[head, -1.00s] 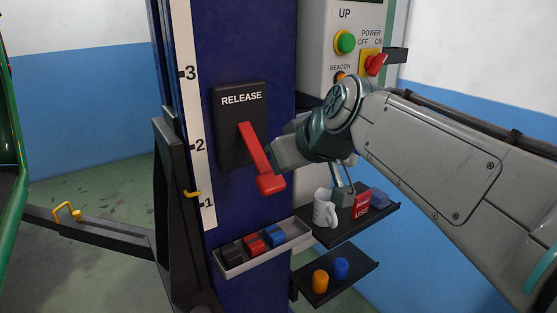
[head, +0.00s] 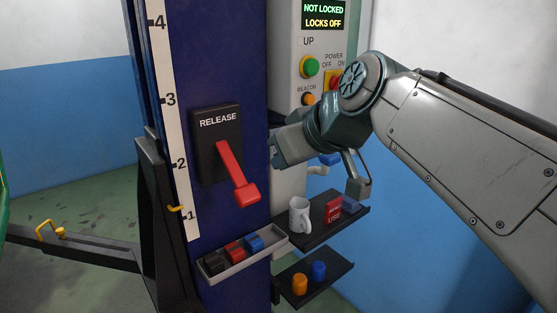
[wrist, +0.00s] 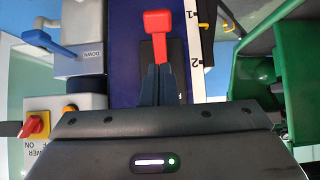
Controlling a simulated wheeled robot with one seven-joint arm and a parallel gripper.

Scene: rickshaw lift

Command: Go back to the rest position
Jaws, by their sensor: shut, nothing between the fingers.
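My gripper (head: 277,152) is in front of the blue column (head: 232,60), to the right of the red release lever (head: 236,172), with a gap between them in the head view. In the wrist view my gripper (wrist: 156,85) is shut, its dark fingers together and empty. There the red lever (wrist: 159,35) shows just beyond the fingertips. The lever sits on a black plate marked RELEASE (head: 217,122) and slants down to the right.
A control box (head: 322,45) reads NOT LOCKED, LOCKS OFF. Below my arm are a shelf (head: 318,232) with a white mug (head: 299,215), a tray (head: 215,275) of coloured blocks and a lower shelf (head: 322,284). A blue DOWN lever (wrist: 50,42) shows in the wrist view.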

